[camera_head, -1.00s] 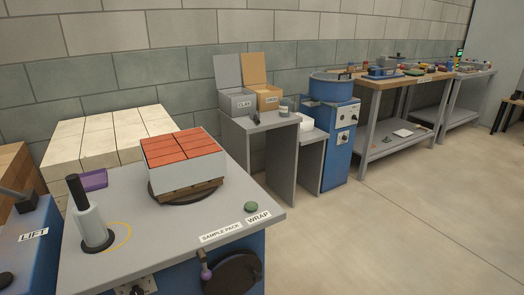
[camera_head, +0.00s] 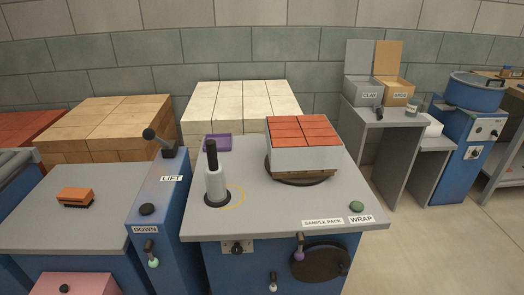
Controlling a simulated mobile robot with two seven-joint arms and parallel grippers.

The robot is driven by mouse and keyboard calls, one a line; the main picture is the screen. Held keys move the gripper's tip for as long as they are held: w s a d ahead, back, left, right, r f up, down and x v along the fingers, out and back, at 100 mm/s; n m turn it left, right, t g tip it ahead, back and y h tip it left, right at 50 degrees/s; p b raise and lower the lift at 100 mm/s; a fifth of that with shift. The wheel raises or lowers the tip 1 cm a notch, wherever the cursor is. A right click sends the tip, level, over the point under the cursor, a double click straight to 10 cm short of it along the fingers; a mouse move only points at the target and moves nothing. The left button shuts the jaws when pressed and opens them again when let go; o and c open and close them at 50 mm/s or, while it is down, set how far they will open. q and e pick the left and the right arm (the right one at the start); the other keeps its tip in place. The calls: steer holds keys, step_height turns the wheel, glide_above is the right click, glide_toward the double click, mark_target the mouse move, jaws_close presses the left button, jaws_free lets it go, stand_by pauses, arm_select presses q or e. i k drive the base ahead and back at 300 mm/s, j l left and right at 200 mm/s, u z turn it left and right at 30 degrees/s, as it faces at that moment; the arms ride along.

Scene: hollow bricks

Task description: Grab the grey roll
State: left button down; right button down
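The grey roll (camera_head: 215,184) stands upright on a dark round base near the left side of the grey wrapping table (camera_head: 270,226). It is a pale grey cylinder with a black handle (camera_head: 211,154) rising from its top. A yellow ring marking shows on the table beside it. Neither of my grippers shows in the head view.
A pack of red bricks (camera_head: 302,131) with pale sides sits on a dark turntable (camera_head: 296,181) to the right. A purple tray (camera_head: 218,142) lies behind the roll. A blue lift post (camera_head: 162,205) with a lever stands left. Open floor (camera_head: 430,245) lies right.

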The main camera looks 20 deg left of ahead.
mark_target(217, 195)
steer(key=u, duration=1.15)
